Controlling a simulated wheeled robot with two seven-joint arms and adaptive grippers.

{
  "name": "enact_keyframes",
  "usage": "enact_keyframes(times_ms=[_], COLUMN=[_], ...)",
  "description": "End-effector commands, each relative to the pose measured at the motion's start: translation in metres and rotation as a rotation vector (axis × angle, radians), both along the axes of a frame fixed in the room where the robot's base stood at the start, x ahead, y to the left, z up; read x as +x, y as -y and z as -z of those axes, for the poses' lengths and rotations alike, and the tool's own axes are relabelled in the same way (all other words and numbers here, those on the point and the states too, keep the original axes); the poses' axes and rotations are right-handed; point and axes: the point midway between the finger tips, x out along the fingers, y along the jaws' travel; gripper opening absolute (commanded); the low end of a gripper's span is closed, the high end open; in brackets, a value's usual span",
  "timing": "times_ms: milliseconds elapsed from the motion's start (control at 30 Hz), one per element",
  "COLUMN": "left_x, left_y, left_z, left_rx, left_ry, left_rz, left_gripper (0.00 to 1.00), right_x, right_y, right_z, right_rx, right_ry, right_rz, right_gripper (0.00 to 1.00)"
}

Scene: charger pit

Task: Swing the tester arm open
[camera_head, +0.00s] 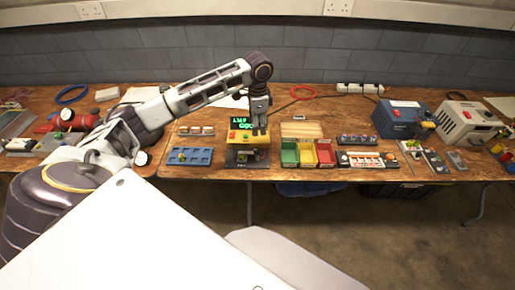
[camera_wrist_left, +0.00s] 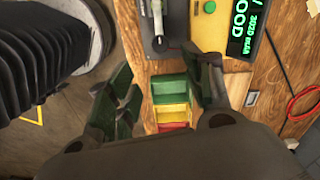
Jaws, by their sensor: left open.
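The tester (camera_head: 240,137) stands near the front edge of the wooden bench, with a lit green display and coloured buttons on top. It also shows at the top of the left wrist view (camera_wrist_left: 203,30), where a grey metal arm (camera_wrist_left: 157,22) lies along its base. Whether that arm is latched or partly open cannot be told. My left gripper (camera_head: 259,127) reaches down over the tester's right side and hides part of it. In the left wrist view its fingers (camera_wrist_left: 165,90) are apart, with nothing held between them. My right gripper is not in view.
Green, yellow and red bins (camera_head: 307,153) stand just right of the tester. A blue tray (camera_head: 190,156) lies to its left. A blue box (camera_head: 401,118) and a beige power unit (camera_head: 467,122) stand further right. A red cable (camera_head: 302,92) lies behind the bins.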

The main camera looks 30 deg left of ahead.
Motion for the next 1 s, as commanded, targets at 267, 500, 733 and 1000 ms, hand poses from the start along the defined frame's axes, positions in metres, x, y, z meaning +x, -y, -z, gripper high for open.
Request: enact_keyframes(times_ms=[267,500,733,1000], left_x=[0.000,0.000,0.000,-0.001], left_y=[-0.001,-0.001,-0.001,-0.001], left_z=[-0.001,0.002,0.018,0.051], left_rx=[0.000,0.000,0.000,0.000], left_ry=[-0.001,-0.003,-0.004,-0.004], left_rz=[-0.001,-0.001,-0.002,-0.001], left_gripper=[0.51,0.51,0.51,0.51], right_x=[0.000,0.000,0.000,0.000], right_y=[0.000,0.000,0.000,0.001], right_z=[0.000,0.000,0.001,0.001], right_rx=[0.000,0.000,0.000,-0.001], right_ry=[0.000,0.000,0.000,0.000], right_rz=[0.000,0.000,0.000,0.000], right_gripper=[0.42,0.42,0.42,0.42])
